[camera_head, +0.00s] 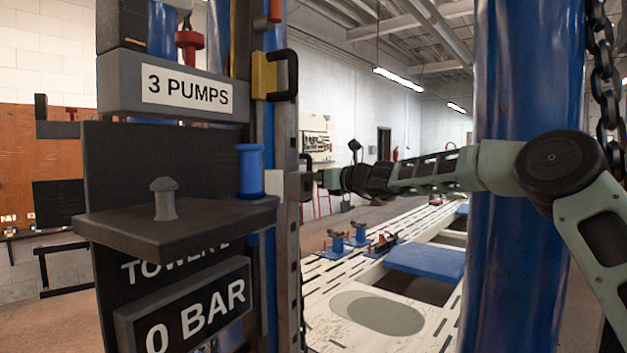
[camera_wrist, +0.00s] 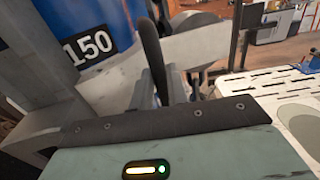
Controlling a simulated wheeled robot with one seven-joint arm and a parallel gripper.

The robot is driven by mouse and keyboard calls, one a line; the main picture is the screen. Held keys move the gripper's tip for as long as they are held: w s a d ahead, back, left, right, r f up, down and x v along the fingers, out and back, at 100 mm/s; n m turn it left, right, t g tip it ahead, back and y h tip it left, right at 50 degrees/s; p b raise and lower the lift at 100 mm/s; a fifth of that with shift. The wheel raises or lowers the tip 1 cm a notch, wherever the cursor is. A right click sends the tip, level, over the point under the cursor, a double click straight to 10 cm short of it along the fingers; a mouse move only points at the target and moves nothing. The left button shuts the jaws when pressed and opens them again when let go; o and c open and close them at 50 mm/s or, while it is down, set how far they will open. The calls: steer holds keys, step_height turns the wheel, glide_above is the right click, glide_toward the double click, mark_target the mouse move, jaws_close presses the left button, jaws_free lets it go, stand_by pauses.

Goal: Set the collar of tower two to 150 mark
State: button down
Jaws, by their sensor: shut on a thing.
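Tower two (camera_head: 262,240) stands at the left of the head view, with its "TOWER 2" lettering partly hidden under a dark shelf. In the wrist view, a white-on-black 150 mark (camera_wrist: 89,46) shows on the blue tower. A pale grey collar part (camera_wrist: 105,88) lies just below that mark, and a light grey block (camera_head: 280,184) shows at the tower's right side in the head view. My gripper (camera_head: 308,180) reaches it from the right and is shut on what looks like the collar's grip. In the wrist view my gripper (camera_wrist: 165,85) partly hides the hold.
A "3 PUMPS" sign (camera_head: 187,91), a "0 BAR" sign (camera_head: 195,318) and a shelf (camera_head: 160,222) project from the tower. A yellow piece with a black handle (camera_head: 286,74) sits above my gripper.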

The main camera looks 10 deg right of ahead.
steer(key=shift+f, duration=0.1)
steer(key=c, duration=1.4)
jaws_free()
steer(key=shift+o, duration=0.2)
steer(key=b+v, duration=0.8)
steer(key=v, duration=0.9)
steer(key=shift+s+d, duration=0.15)
steer(key=shift+s, duration=0.05)
